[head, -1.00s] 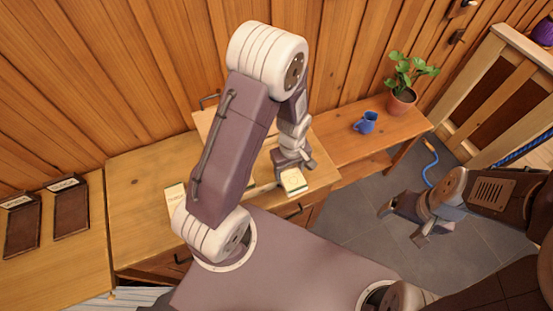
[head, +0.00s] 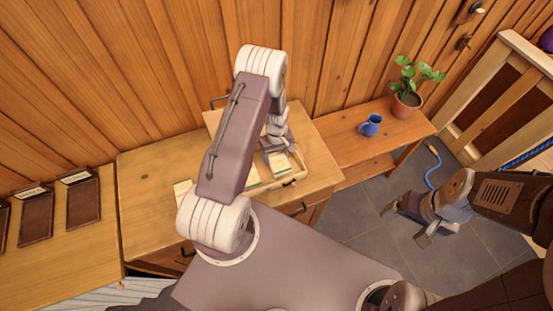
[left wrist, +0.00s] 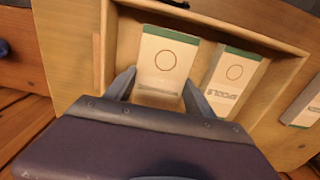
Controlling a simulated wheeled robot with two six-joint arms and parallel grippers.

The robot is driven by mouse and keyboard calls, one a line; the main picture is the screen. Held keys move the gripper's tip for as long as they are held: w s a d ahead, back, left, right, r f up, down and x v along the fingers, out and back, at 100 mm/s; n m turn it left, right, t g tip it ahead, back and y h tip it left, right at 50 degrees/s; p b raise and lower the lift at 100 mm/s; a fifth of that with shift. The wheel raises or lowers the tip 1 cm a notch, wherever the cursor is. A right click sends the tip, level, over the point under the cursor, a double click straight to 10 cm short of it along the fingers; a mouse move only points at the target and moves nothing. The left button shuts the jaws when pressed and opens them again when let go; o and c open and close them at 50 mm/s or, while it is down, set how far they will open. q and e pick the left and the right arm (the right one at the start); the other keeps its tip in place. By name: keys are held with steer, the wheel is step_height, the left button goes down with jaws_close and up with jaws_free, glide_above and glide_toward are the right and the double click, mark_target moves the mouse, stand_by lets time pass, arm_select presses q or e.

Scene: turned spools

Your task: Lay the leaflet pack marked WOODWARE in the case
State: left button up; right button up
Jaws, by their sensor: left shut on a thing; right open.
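The case (head: 294,180) is an open, shallow wooden box on the bench, and it also shows in the left wrist view (left wrist: 72,62). My left gripper (left wrist: 158,92) is shut on a white leaflet pack (left wrist: 167,55) with a green edge and a ring mark; its lettering is too blurred to read. That pack (head: 280,163) is within the case's outline, at its right end; I cannot tell whether it touches the floor. A similar pack marked SPOOLS (left wrist: 233,74) lies beside it in the case. My right gripper (head: 406,226) is open and empty, over the floor.
Another leaflet pack (head: 182,193) lies on the bench (head: 148,205) left of the case. Dark labelled folders (head: 83,203) are at far left. A blue mug (head: 371,126) and a potted plant (head: 406,98) stand on the lower bench at right, away from the case.

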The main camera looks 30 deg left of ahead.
mark_target(276, 157)
arm_select(q)
step_height(276, 157, down, 3)
steer(key=shift+r, duration=0.15)
steer(key=shift+f, duration=0.35)
steer(key=o, duration=1.5)
